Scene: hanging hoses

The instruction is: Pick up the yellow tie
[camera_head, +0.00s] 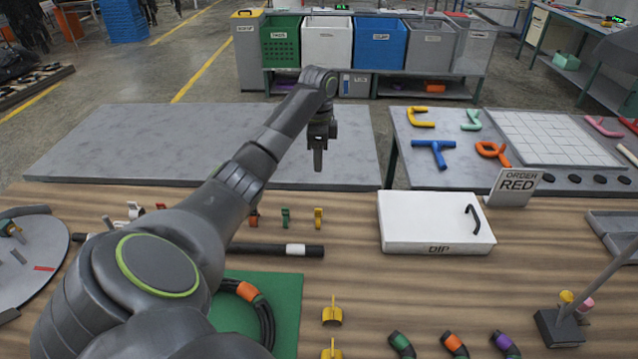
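A small upright yellow tie (318,217) stands on the brown wooden table, at the right end of a row of small coloured ties. My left gripper (318,160) points down, above and beyond the yellow tie in the picture, apart from it. Its fingers are seen as one dark narrow shape, so I cannot tell whether they are open or shut. Nothing is visible hanging from it. My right gripper is not in view.
A green tie (285,216) and an orange-red tie (254,218) stand just left of the yellow one. A dark rod with a white band (296,250) lies in front. A white DIP box (435,224) stands to the right. Yellow clips (332,316) sit nearer me.

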